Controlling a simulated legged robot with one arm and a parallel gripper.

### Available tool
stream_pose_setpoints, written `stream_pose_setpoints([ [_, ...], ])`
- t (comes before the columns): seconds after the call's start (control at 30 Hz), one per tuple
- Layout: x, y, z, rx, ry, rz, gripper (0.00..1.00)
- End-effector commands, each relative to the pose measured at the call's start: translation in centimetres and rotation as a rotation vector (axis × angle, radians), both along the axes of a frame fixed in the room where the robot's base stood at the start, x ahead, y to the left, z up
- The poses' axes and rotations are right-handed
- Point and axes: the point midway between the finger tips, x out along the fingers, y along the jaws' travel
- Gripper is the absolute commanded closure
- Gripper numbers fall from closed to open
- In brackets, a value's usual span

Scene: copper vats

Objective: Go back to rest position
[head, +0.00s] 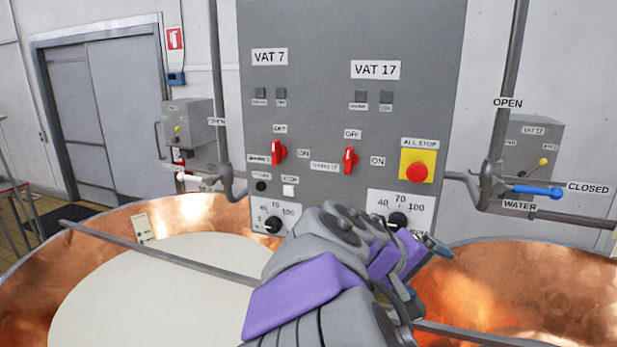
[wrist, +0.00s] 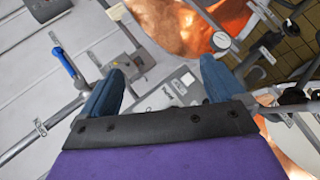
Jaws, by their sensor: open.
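My gripper (wrist: 164,78) is open and empty, its two blue fingers spread apart in the wrist view. In the head view my gripper (head: 432,244) is in front of the lower right of the grey control panel (head: 320,110), near the right dial (head: 398,220). My purple and grey arm covers part of the panel's lower edge. I cannot tell whether the gripper touches the panel.
A copper vat with pale liquid (head: 150,290) lies at left, another copper vat (head: 530,290) at right. A metal bar (head: 160,255) crosses the left vat. A blue valve handle (head: 538,191) projects at right. Grey double doors (head: 105,90) stand at the back left.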

Motion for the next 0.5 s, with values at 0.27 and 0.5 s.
stream_pose_setpoints([
  [0.27, -14.1, -2.9, -13.8, 0.406, 0.176, -0.223, 0.04],
  [0.5, -25.1, 1.9, -23.6, 0.732, 0.359, -0.304, 0.04],
])
